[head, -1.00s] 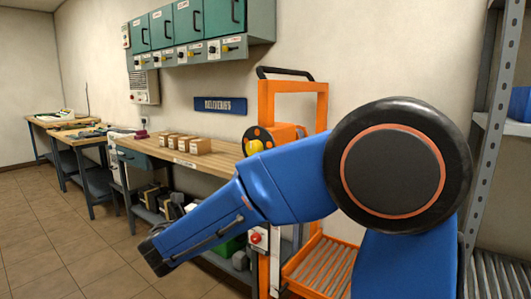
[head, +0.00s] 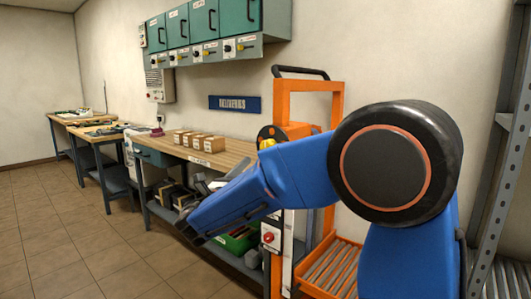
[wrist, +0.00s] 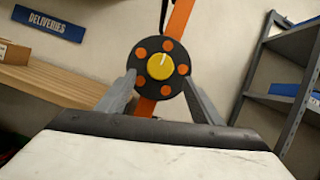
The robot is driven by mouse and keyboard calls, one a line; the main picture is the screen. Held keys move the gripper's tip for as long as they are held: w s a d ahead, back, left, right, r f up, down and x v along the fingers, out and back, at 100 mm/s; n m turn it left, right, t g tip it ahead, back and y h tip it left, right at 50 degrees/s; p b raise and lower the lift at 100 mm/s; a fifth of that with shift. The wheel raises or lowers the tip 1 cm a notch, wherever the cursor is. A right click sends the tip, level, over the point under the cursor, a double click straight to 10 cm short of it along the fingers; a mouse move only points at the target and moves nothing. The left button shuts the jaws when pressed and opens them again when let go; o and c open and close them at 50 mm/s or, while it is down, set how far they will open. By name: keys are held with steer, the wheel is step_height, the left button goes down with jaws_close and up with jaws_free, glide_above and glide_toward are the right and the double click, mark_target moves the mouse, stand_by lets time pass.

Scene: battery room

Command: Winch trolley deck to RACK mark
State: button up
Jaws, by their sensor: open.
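The orange trolley (head: 338,100) stands against the wall right of the bench, partly hidden by my blue arm. Its roller deck (head: 334,268) sits low on the frame. The winch wheel, a black disc with orange spots (wrist: 143,82) and a yellow hub (wrist: 160,66), is at the centre of the wrist view. In the head view only part of the wheel (head: 268,135) shows above my arm. My gripper (wrist: 159,80) is open, its two grey fingers on either side of the wheel in the picture. Contact cannot be told. No RACK mark is readable.
A wooden bench (head: 230,155) with several small boxes (head: 196,140) stands left of the trolley under a DELIVERIES sign (head: 234,103). A box with a red button (head: 270,238) is on the trolley's near side. A grey shelf rack (head: 498,190) stands right. Floor at left is clear.

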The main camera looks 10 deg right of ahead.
steer(key=x, duration=0.7)
steer(key=shift+w, duration=0.1)
steer(key=c, duration=1.1)
